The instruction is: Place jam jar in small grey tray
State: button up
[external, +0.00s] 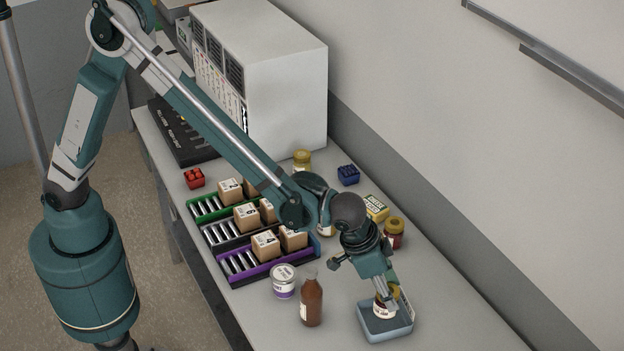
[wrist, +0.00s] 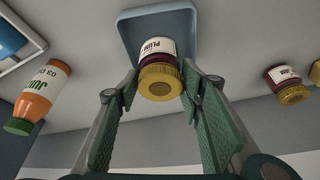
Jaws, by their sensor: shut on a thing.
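A jam jar (wrist: 160,65) with a yellow lid, dark red contents and a white label reading "PLUM" stands between my gripper's fingers. In the external view the jar (external: 383,311) shows within the small grey tray (external: 371,337), partly hidden by my gripper and the tray's wall. The blue-grey tray also shows in the wrist view (wrist: 127,24), around the jar. My gripper (external: 386,295) points down over the tray, shut on the jar near its lid; the fingers also flank the lid in the wrist view (wrist: 159,88). Whether the jar touches the tray floor is unclear.
A brown bottle (external: 311,304) and a white tin (external: 284,283) stand left. Coloured racks (external: 240,270) hold small cartons. An orange juice bottle (wrist: 43,96) shows in the wrist view.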

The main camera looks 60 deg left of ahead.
jog(key=shift+f, duration=1.85)
jog(key=shift+f, duration=0.2)
jog(key=o, duration=1.2)
jog(key=shift+r, duration=0.25)
jog(key=shift+v, duration=5.95)
jog(key=shift+a, duration=0.2)
